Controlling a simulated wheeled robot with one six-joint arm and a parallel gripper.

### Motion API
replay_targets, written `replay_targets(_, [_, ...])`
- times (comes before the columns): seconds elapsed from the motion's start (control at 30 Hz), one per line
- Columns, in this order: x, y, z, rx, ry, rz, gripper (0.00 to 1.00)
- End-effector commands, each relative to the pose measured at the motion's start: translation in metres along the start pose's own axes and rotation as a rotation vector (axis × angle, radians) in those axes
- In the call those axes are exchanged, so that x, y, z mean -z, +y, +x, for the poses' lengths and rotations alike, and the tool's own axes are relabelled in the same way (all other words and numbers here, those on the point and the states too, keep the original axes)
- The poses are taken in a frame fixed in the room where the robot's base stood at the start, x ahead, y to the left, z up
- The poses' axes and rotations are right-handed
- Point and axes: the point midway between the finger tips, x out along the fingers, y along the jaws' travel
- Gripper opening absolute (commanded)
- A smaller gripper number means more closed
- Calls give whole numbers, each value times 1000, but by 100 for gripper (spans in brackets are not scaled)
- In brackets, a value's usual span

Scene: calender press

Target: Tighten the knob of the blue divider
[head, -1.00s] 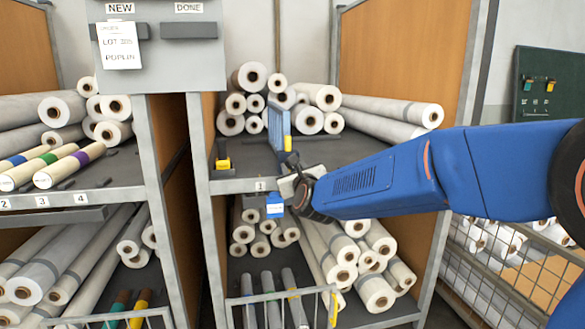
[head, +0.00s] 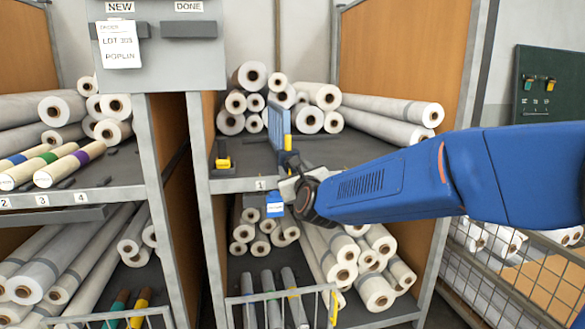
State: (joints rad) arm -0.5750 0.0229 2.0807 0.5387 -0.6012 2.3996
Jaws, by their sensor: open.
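The blue divider (head: 279,125) stands upright on the middle upper shelf, among rolls of fabric. A yellow strip (head: 287,142) shows at its front edge. A dark part lies just below the strip, where the divider meets my gripper; I cannot make out the knob itself. My gripper (head: 288,165) is at the shelf's front edge, close to the foot of the divider. Its fingers are small and partly hidden by the wrist, and I cannot tell whether they touch the knob. My blue arm reaches in from the right.
A yellow and black fixture (head: 222,157) stands on the shelf to the left. White rolls (head: 307,117) lie behind and right of the divider. A grey upright (head: 200,150) bounds the bay on the left.

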Motion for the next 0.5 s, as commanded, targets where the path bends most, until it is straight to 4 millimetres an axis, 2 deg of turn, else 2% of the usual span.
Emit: replay_targets(0.5, [-1, 0, -95, -2, -1, 1, 48])
